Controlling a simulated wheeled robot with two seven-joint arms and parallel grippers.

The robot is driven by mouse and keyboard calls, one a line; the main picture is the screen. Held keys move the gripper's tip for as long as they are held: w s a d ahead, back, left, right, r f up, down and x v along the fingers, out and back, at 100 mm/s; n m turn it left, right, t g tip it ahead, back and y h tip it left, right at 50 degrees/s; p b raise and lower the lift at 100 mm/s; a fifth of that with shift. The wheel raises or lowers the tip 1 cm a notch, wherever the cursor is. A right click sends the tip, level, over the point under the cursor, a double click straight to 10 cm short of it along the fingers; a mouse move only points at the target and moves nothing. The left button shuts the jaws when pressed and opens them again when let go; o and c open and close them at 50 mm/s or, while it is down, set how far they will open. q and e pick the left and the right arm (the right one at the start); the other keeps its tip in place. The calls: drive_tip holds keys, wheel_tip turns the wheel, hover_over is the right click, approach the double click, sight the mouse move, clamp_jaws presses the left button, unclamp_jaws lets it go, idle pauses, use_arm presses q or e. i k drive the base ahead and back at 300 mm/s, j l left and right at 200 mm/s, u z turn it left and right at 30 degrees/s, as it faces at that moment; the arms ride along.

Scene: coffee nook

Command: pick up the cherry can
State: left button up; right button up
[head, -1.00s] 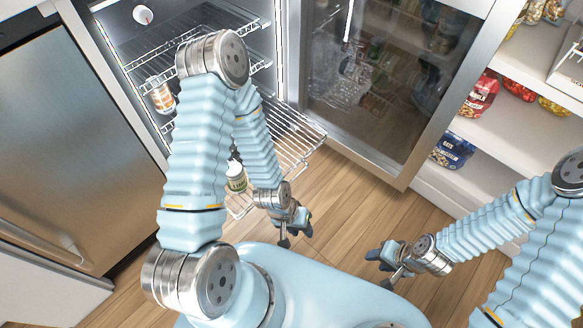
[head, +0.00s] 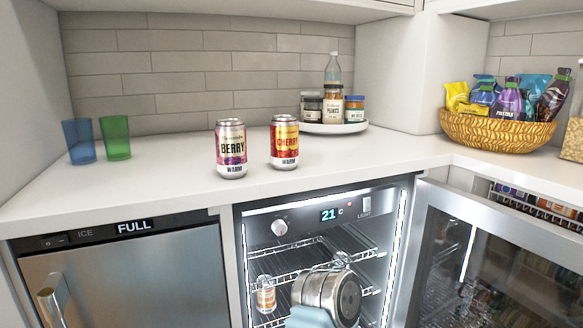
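The cherry can (head: 284,142), red and yellow with a "WARM" label, stands upright on the white counter. The berry can (head: 231,149), pink and silver and also labelled "WARM", stands just left of it, a little nearer the front edge. Part of my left arm (head: 328,296) shows at the bottom centre, in front of the open fridge and below the counter. Neither of my grippers is in this view.
A blue cup (head: 79,141) and a green cup (head: 115,138) stand at the left. A round tray (head: 334,128) holds jars and a bottle behind the cans. A woven basket (head: 496,130) of snack bags is at right.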

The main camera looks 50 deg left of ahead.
sight(284, 155)
drive_tip(key=u, duration=1.65)
